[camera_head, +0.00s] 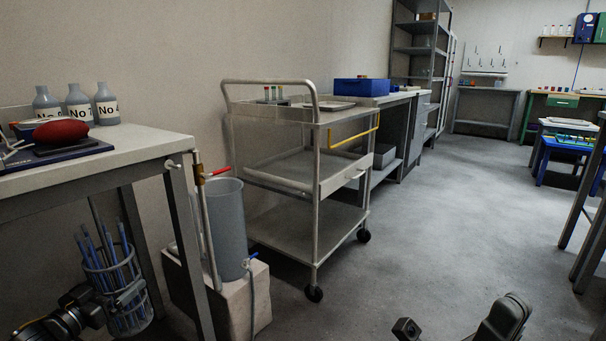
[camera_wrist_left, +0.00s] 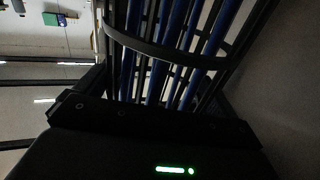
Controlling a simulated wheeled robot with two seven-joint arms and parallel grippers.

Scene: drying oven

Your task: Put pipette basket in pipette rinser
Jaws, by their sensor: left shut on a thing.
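The pipette basket (camera_head: 128,315) is a grey wire basket with several blue pipettes standing up in it. It is at the lower left of the head view, tilted slightly, beside the leg of the left bench. It also fills the top of the left wrist view (camera_wrist_left: 185,58). My left gripper (camera_head: 128,292) is shut on the basket's side. The pipette rinser is a tall grey cylinder (camera_head: 223,225), open at the top, right of the basket beyond the bench leg. Dark parts of my right arm or gripper (camera_head: 480,325) show at the bottom edge; its jaws are not clear.
The rinser stands on a pale block (camera_head: 243,305), with pipes and a red-handled valve beside it. The left bench (camera_head: 130,145) overhangs the basket, its leg between basket and rinser. A metal cart (camera_head: 305,220) stands right of the rinser.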

